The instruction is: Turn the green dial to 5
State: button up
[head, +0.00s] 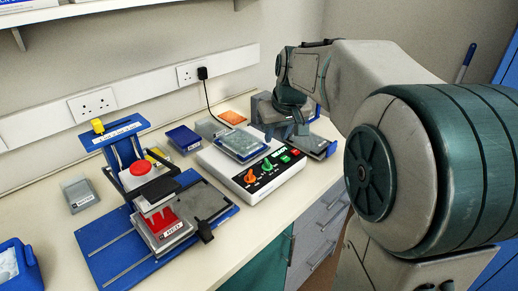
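A white box-shaped device (226,167) stands on the bench with a dark control panel on its front. The green dial (267,165) sits on that panel, just right of an orange dial (250,177). The markings around the dials are too small to read. A clear-lidded plate (241,144) rests on the device's top. My gripper (299,131) is up and to the right of the green dial, apart from it, near the device's back right corner. Its fingers are small and dark here, and I cannot tell whether they are open.
A blue-based press (104,263) with a red knob stands at left. A grey-blue stand (325,147) is close beside my gripper. A blue box (184,138) and an orange pad (232,117) lie behind. A black cable runs to the wall socket. The bench's front edge is near the device.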

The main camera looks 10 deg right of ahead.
aim_at(268, 163)
jog(key=x, duration=1.3)
jog(key=shift+w+f, duration=0.25)
jog(key=shift+f, duration=0.1)
jog(key=shift+c, duration=0.3)
grip_shut()
